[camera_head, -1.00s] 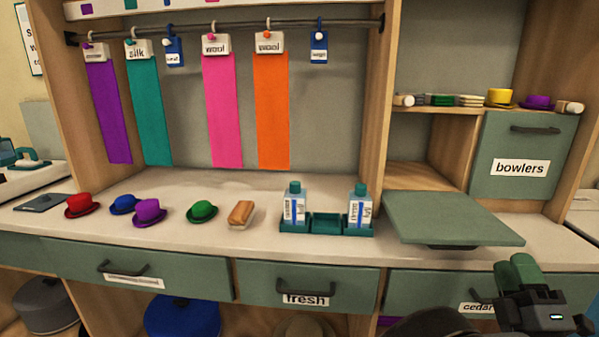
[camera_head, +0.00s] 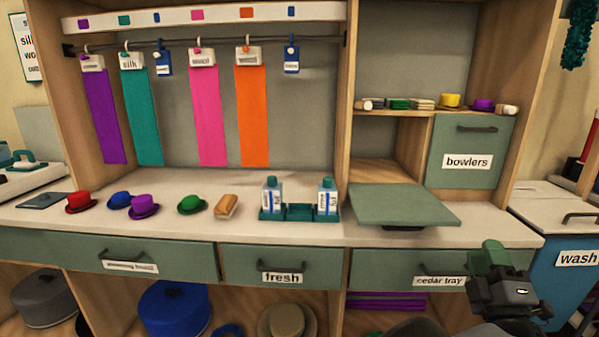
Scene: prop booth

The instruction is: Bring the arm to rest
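My gripper (camera_head: 490,262) is at the lower right, in front of the counter and beside the "cedar tray" drawer (camera_head: 438,281). Its dark body faces me, and a green part shows at its far end. I cannot tell whether that green part is its fingers or something between them. The fingertips are not clear enough to show whether it is open or shut. It appears apart from the counter and the drawer.
Ribbons hang from a rail above. A blue "wash" bin (camera_head: 555,262) stands at the right, near my gripper.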

